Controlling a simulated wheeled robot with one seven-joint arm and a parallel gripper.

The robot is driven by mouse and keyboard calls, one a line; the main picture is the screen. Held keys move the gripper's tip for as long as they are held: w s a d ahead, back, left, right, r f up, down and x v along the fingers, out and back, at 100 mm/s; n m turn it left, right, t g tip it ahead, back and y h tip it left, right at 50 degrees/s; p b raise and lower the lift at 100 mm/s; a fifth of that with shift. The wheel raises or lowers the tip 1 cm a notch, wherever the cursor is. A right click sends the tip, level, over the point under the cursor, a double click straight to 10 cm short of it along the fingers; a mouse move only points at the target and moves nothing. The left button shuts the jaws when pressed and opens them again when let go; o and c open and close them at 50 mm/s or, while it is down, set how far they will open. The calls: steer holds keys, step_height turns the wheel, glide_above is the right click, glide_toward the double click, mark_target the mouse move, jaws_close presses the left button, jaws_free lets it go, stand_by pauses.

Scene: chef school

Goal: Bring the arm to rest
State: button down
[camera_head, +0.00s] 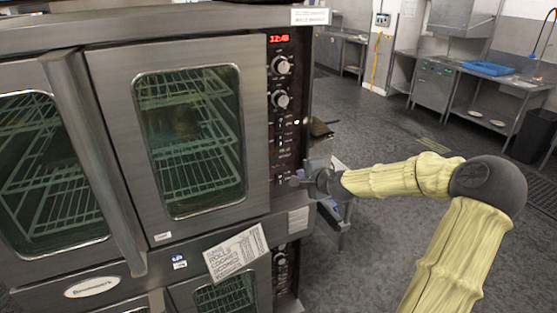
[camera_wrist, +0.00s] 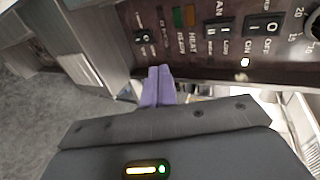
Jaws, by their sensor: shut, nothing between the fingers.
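My arm, in a pale yellow cover, reaches in from the right in the head view. My gripper (camera_head: 299,181) is at the lower part of the oven's control panel (camera_head: 285,110). In the wrist view my gripper's purple fingertips (camera_wrist: 158,86) are together, with nothing between them. They lie just below the panel's switches (camera_wrist: 245,30). I cannot tell whether they touch the panel.
The large steel oven (camera_head: 75,55) fills the left, its glass doors shut and a paper sign (camera_head: 236,252) on its front. Behind are a steel counter (camera_head: 480,85) with a blue tray (camera_head: 488,68) and a dark bin (camera_head: 533,135). The grey floor (camera_head: 385,225) between is open.

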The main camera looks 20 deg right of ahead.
steer(key=s+a+f+n+g+y, duration=0.1)
steer(key=s+a+f+n+g, duration=0.3)
steer(key=a, duration=0.4)
steer(key=s+a+f+n+g, duration=0.2)
steer(key=s+a+f+n, duration=0.25)
steer(key=a, duration=0.35)
steer(key=s+a+r+n+g, duration=0.1)
steer(key=s+n, duration=0.3)
steer(key=s, duration=0.6)
steer(key=s+a+r+n+g+h, duration=0.1)
steer(key=s+a+n+g, duration=0.2)
steer(key=s, duration=0.6)
steer(key=shift+s+a+n+h, duration=0.3)
steer(key=shift+s+a+n, duration=0.1)
steer(key=shift+n, duration=0.65)
steer(key=shift+w+d, duration=0.1)
steer(key=shift+w, duration=0.05)
